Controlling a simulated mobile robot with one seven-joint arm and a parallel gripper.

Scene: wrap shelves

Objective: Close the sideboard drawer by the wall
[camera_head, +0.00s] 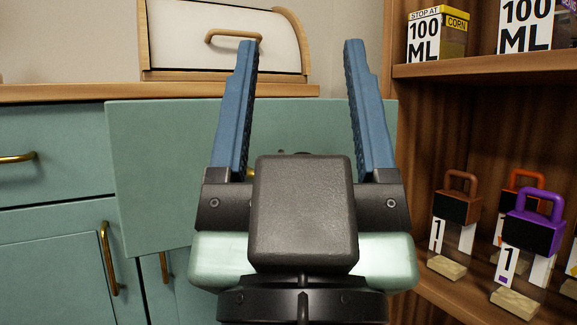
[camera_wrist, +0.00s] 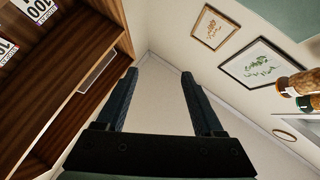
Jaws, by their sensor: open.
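The sideboard drawer (camera_head: 160,170) stands pulled out in the head view, its green front forward of the neighbouring fronts. The sideboard (camera_head: 50,122) is green with a wooden top. My gripper (camera_head: 300,45) is open and empty, its two blue fingers spread in front of the drawer front and hiding part of it. A bit of brass handle shows between and beside the fingers; most of it is hidden. I cannot tell whether the gripper touches the drawer.
A wooden shelf unit (camera_head: 480,68) stands close on the right, holding several boxes and padlock-shaped items (camera_head: 528,235). A bread box (camera_head: 225,40) sits on the sideboard top. The wrist view shows two framed pictures (camera_wrist: 262,63) on the wall and jars (camera_wrist: 300,84) at the right.

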